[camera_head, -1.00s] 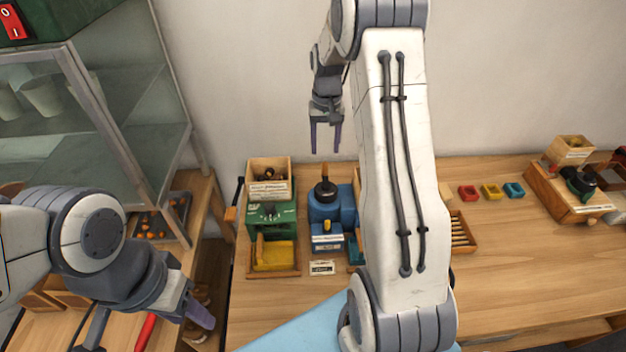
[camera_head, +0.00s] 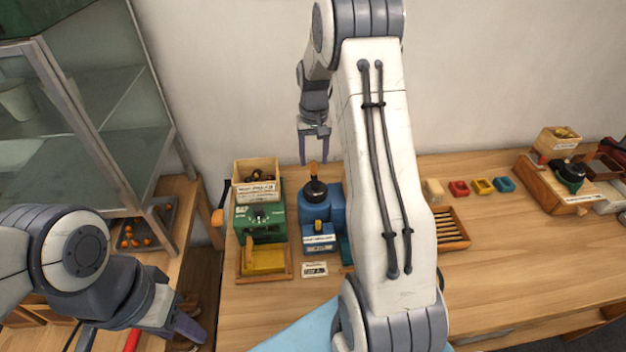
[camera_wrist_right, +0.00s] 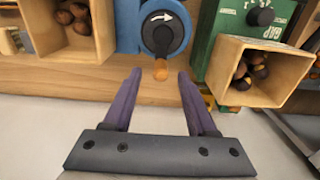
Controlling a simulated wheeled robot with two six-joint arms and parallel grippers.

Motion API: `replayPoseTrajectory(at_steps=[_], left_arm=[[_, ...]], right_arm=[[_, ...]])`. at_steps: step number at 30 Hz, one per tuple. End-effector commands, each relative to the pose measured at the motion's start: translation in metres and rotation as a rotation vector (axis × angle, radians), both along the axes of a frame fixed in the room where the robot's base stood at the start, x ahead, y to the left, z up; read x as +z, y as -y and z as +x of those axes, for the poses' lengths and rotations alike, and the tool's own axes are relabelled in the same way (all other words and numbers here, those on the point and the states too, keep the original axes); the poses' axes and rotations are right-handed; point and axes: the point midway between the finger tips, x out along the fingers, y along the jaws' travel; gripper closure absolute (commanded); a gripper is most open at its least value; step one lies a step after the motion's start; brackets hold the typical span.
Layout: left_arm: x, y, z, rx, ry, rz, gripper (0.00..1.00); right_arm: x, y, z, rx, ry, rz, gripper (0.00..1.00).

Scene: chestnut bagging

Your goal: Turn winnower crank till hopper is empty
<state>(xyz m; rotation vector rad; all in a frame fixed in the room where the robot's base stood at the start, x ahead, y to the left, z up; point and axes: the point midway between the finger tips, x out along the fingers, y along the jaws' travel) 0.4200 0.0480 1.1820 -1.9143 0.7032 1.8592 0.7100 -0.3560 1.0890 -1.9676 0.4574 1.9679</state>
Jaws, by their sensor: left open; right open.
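The blue machine (camera_head: 313,208) on the bench has a black round crank disc on top with a wooden handle (camera_head: 312,168). In the right wrist view the disc (camera_wrist_right: 162,33) carries a white arrow, and the handle (camera_wrist_right: 160,72) sticks out toward my fingers. My right gripper (camera_head: 313,162) is open and empty; in its wrist view (camera_wrist_right: 159,78) the handle appears between the fingertips, contact unclear. A green machine (camera_head: 260,221) beside it has a wooden hopper (camera_wrist_right: 223,68) with several dark nuts inside. I cannot tell which is the winnower. My left gripper (camera_head: 188,330) is open, low at left.
A yellow tray (camera_head: 263,260) sits before the green machine. An orange knob (camera_head: 217,217) is at its left side. Another wooden box (camera_wrist_right: 70,45) holds brown nuts. A glass cabinet (camera_head: 85,120) stands left. My right arm hides part of the bench; bare bench (camera_head: 530,250) lies right.

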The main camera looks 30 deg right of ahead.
Motion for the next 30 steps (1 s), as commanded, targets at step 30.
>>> replayPoseTrajectory(at_steps=[30], left_arm=[[-0.018, 0.0, 0.0, 0.0, 0.0, 0.0, 0.53]], right_arm=[[-0.031, -0.002, 0.001, 0.002, -0.001, 0.0, 0.43]])
